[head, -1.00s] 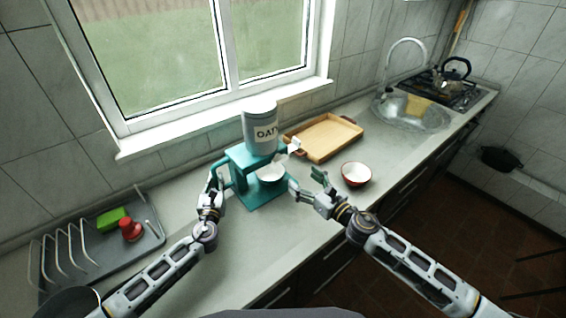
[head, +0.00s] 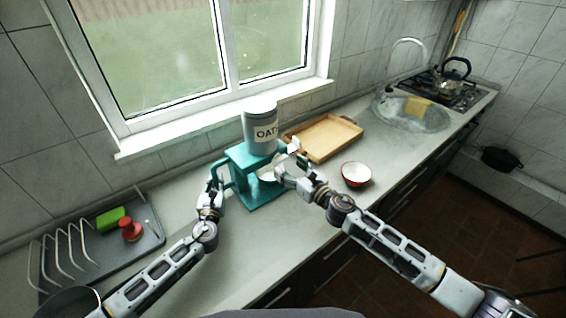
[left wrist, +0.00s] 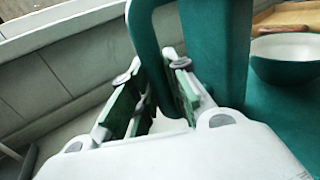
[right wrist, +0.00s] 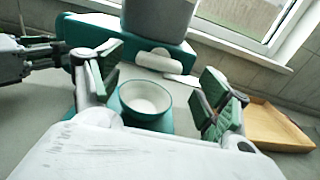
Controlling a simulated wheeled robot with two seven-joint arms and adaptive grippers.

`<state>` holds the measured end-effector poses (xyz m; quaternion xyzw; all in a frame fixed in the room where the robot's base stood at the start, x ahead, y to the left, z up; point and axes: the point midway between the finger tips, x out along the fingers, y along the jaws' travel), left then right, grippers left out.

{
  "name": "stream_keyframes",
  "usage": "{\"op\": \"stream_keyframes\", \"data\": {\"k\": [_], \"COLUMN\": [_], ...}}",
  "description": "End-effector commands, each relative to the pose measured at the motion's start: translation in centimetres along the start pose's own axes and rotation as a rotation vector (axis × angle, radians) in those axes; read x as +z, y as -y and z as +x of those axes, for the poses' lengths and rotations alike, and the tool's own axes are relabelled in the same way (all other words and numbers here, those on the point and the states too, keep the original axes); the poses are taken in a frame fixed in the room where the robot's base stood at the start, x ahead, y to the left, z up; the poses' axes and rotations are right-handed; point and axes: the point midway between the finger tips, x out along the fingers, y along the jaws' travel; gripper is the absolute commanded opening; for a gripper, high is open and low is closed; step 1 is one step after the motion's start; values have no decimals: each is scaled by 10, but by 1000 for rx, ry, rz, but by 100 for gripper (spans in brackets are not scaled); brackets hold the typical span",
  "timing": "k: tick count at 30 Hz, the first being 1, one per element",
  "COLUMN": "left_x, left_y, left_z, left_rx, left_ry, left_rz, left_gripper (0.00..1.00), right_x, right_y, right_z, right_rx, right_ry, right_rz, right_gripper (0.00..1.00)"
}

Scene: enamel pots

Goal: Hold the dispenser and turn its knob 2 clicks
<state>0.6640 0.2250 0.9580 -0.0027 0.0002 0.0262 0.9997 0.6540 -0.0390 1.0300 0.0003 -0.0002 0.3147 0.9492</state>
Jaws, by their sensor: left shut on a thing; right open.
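The dispenser is a teal stand (head: 250,158) with a grey oats canister (head: 260,128) on top. My left gripper (head: 215,186) is shut on the teal handle (left wrist: 143,30) at the stand's left side. My right gripper (head: 283,173) is open and empty, close in front of the knob. A white bowl with a teal outside (right wrist: 146,98) stands on the dispenser's base, partly hidden by my right gripper in the head view.
A wooden tray (head: 322,138) lies behind and right of the dispenser. A red-rimmed bowl (head: 356,174) stands right of my right gripper. A dish rack (head: 98,250) with a green sponge (head: 111,217) and red item (head: 131,230) is at left. The front counter is clear.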

Motion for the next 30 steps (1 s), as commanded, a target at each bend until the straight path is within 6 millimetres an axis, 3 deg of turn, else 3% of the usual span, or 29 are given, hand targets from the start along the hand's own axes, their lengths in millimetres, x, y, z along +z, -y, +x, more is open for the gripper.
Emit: {"op": "stream_keyframes", "data": {"k": [12, 25, 30], "left_x": [0, 0, 0], "left_y": [0, 0, 0], "left_z": [0, 0, 0], "left_rx": [1, 1, 1], "left_ry": [0, 0, 0], "left_rz": [1, 1, 1], "left_gripper": [0, 0, 0], "right_x": [0, 0, 0], "right_y": [0, -1, 0], "right_z": [35, 39, 38], "right_rx": [0, 1, 1], "right_ry": [0, -1, -1], "right_rz": [0, 0, 0], "right_gripper": [77, 77, 55]}}
